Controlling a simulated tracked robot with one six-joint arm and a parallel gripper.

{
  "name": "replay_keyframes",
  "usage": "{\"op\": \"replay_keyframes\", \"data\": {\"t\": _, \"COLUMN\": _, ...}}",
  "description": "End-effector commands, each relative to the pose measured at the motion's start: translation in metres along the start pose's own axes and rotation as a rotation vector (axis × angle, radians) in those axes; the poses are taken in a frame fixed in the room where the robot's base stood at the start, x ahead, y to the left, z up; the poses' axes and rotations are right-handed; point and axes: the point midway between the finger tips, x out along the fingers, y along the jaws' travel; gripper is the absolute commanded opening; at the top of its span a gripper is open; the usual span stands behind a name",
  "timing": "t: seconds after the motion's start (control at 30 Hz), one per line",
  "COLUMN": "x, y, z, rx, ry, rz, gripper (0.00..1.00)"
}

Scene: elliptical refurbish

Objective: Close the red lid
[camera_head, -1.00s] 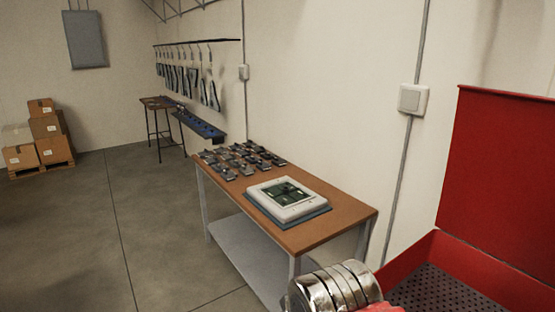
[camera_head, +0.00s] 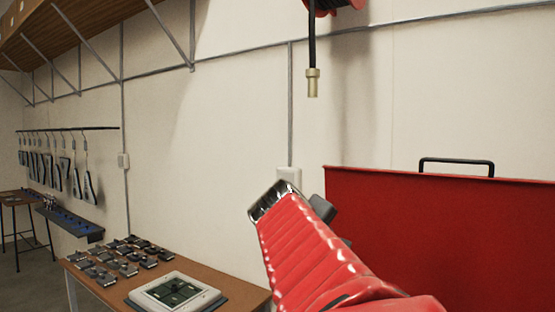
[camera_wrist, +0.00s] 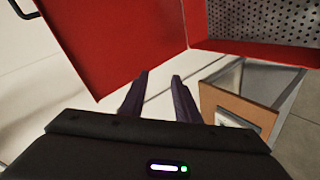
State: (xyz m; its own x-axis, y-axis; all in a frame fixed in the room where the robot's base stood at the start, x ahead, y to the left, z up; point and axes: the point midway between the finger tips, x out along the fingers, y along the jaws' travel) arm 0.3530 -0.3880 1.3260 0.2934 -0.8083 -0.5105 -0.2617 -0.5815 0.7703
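The red lid (camera_head: 440,235) stands raised and upright at the right of the head view, with a black handle (camera_head: 456,161) on its top edge. The wrist view shows the lid (camera_wrist: 112,38) at the upper left, joined to a red box with a perforated floor (camera_wrist: 265,28). The handle also shows at that view's top left corner (camera_wrist: 22,10). My gripper (camera_wrist: 160,77) is open and empty, its two dark fingers apart with pale wall between them. It is beside the lid, not visibly touching it. In the head view, my red arm hides most of the gripper.
A wooden table (camera_head: 245,295) carries a white device (camera_head: 174,292) and several small dark parts (camera_head: 120,255), left of my arm. A hose end (camera_head: 312,83) hangs from a red reel above. A wall switch box (camera_head: 289,175) is behind my arm.

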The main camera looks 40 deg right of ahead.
Motion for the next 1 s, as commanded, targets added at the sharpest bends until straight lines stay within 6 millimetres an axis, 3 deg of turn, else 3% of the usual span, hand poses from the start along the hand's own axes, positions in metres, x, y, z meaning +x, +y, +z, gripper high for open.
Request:
{"op": "replay_keyframes", "data": {"t": 0.03, "x": 0.011, "y": 0.029, "z": 0.005, "rx": -0.015, "ry": -0.027, "rz": 0.055, "gripper": 0.29}}
{"op": "replay_keyframes", "data": {"t": 0.3, "x": 0.048, "y": 0.181, "z": 0.044, "rx": -0.144, "ry": -0.187, "rz": 0.335, "gripper": 0.29}}
{"op": "replay_keyframes", "data": {"t": 0.5, "x": 0.058, "y": 0.274, "z": 0.086, "rx": -0.249, "ry": -0.323, "rz": 0.496, "gripper": 0.29}}
{"op": "replay_keyframes", "data": {"t": 0.6, "x": 0.058, "y": 0.301, "z": 0.099, "rx": -0.284, "ry": -0.366, "rz": 0.541, "gripper": 0.29}}
{"op": "replay_keyframes", "data": {"t": 0.7, "x": 0.057, "y": 0.313, "z": 0.105, "rx": -0.302, "ry": -0.387, "rz": 0.562, "gripper": 0.29}}
{"op": "replay_keyframes", "data": {"t": 1.0, "x": 0.057, "y": 0.315, "z": 0.106, "rx": -0.306, "ry": -0.390, "rz": 0.565, "gripper": 0.29}}
